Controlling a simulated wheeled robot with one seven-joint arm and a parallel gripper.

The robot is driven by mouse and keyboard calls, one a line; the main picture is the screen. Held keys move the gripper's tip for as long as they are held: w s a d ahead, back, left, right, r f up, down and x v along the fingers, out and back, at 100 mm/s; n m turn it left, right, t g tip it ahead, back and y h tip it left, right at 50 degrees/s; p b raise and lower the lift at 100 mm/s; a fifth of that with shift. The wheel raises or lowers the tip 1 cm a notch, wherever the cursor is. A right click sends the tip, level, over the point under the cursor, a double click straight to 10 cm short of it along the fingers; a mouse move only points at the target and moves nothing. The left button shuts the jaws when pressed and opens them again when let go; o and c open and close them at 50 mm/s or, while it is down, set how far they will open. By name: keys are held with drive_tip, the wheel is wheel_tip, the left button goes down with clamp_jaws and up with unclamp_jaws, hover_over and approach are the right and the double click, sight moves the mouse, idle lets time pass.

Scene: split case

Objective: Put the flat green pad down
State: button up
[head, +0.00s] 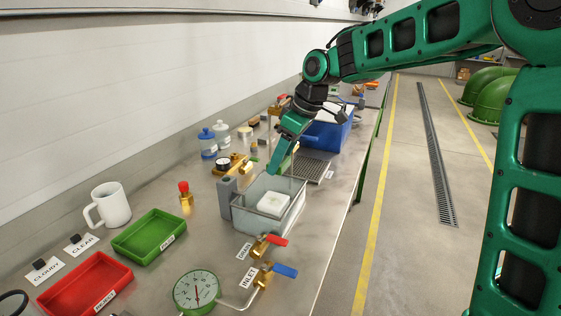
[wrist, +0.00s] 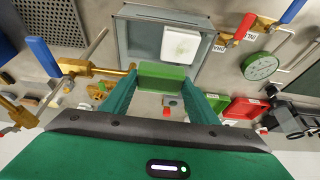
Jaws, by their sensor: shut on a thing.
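In the wrist view a flat green pad (wrist: 162,76) is held crosswise between the two green fingers of my gripper (wrist: 160,84). The gripper is shut on it. In the head view my gripper (head: 276,168) is over the bench at the far side of the grey, clear-walled tank (head: 240,221). I cannot tell the pad apart from the green gripper there. A white block (head: 273,205) sits in the tank; it also shows in the wrist view (wrist: 180,44).
A green tray (head: 150,236) and a red tray (head: 85,284) lie at the left, near a white mug (head: 110,205). Valves with red (head: 276,241) and blue (head: 284,270) handles and a gauge (head: 197,292) stand in front. A blue bin (head: 325,136) is farther back.

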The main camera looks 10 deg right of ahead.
drive_tip(key=shift+s, duration=0.1)
drive_tip(key=s+f, duration=0.6)
drive_tip(key=s, duration=0.5)
hover_over(313, 226)
drive_tip(key=d, duration=0.1)
drive_tip(key=f, duration=0.7)
drive_tip(key=shift+s, duration=0.25)
drive_tip(key=shift+f, duration=2.05)
drive_tip(key=shift+f, duration=0.3)
